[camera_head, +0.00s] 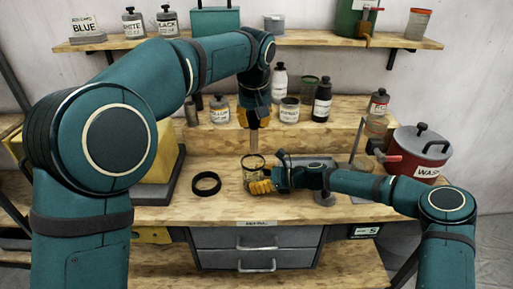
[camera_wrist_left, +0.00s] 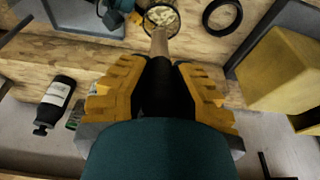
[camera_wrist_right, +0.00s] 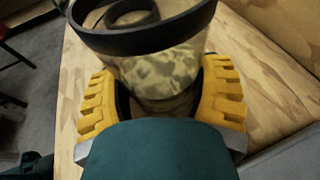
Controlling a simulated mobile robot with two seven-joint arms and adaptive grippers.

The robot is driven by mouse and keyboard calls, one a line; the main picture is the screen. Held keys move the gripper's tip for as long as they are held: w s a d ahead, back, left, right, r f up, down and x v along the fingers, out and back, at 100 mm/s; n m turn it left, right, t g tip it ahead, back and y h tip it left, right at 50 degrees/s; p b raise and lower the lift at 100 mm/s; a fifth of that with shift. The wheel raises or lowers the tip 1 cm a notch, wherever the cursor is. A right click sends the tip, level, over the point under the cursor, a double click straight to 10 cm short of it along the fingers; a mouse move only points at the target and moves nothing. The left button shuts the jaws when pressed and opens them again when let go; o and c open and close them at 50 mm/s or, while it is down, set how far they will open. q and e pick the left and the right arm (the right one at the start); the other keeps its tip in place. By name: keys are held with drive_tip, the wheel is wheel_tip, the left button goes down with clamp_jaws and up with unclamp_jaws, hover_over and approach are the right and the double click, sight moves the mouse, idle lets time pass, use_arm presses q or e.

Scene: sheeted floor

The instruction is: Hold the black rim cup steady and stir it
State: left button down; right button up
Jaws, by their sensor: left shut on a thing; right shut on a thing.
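The black rim cup (camera_head: 251,172) is clear-sided with pale mottled contents. It stands upright on the workbench, and the left wrist view shows its open top (camera_wrist_left: 163,17). My right gripper (camera_head: 262,187) is shut around the cup's side; in the right wrist view the cup (camera_wrist_right: 160,75) sits between the yellow fingers. My left gripper (camera_head: 254,117) is above the cup, shut on a stirring stick (camera_head: 254,143) with a black handle (camera_wrist_left: 157,85). The stick points down, its pale lower end at the cup's rim. I cannot tell whether the tip is inside.
A loose black ring (camera_head: 206,183) lies left of the cup. A red pot labelled WASTE (camera_head: 417,153) stands on the right. Several bottles, including a black one (camera_head: 322,100), stand on the raised ledge behind. A yellow block (camera_head: 155,180) is on the left.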

use_arm(q)
drive_tip(key=shift+w+a+r, duration=0.15)
drive_tip(key=shift+w+r, duration=0.3)
drive_tip(key=shift+r, duration=0.3)
drive_tip(key=shift+s+f, duration=1.65)
drive_tip(key=shift+f, duration=0.25)
hover_over(253, 175)
drive_tip(key=shift+s+f+x, duration=0.1)
drive_tip(key=shift+s+x, duration=0.25)
drive_tip(key=shift+x, duration=1.35)
drive_tip(key=shift+s+f+x, duration=0.1)
drive_tip(key=shift+s+x, duration=0.25)
drive_tip(key=shift+x, duration=1.35)
drive_tip(key=shift+s+f+x, duration=0.1)
drive_tip(key=shift+s+x, duration=0.25)
drive_tip(key=shift+x, duration=1.35)
drive_tip(key=shift+w, duration=0.4)
drive_tip(key=shift+s, duration=0.2)
